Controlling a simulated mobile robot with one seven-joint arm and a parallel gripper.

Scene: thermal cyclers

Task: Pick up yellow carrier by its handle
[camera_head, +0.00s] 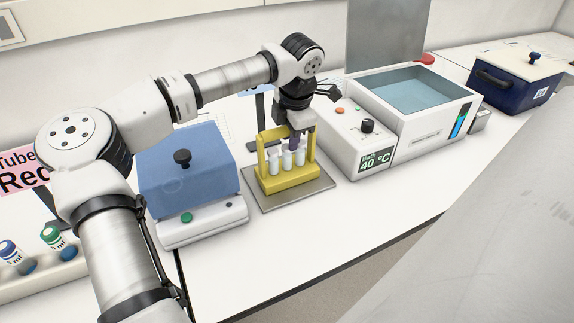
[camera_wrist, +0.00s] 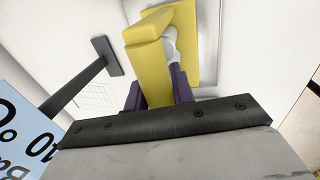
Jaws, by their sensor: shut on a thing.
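The yellow carrier (camera_head: 289,184) is upright and holds several white-capped tubes (camera_head: 287,161) in the camera_head view. It is at the grey metal plate (camera_head: 318,190); I cannot tell whether its base touches the plate. My gripper (camera_head: 295,138) points down over the carrier, with its dark purple fingers at the top handle. In the camera_wrist view, my gripper (camera_wrist: 159,92) has one finger on each side of the carrier's yellow handle bar (camera_wrist: 150,58) and is shut on it. Part of a white tube shows beyond the bar. My fingers hide part of the handle in the camera_head view.
A blue-lidded device (camera_head: 188,175) stands close on the left. A water bath (camera_head: 415,105) with a 40 °C display is close on the right. A dark blue box (camera_head: 515,80) is further right. A tube rack (camera_head: 40,275) is at left. The front bench is clear.

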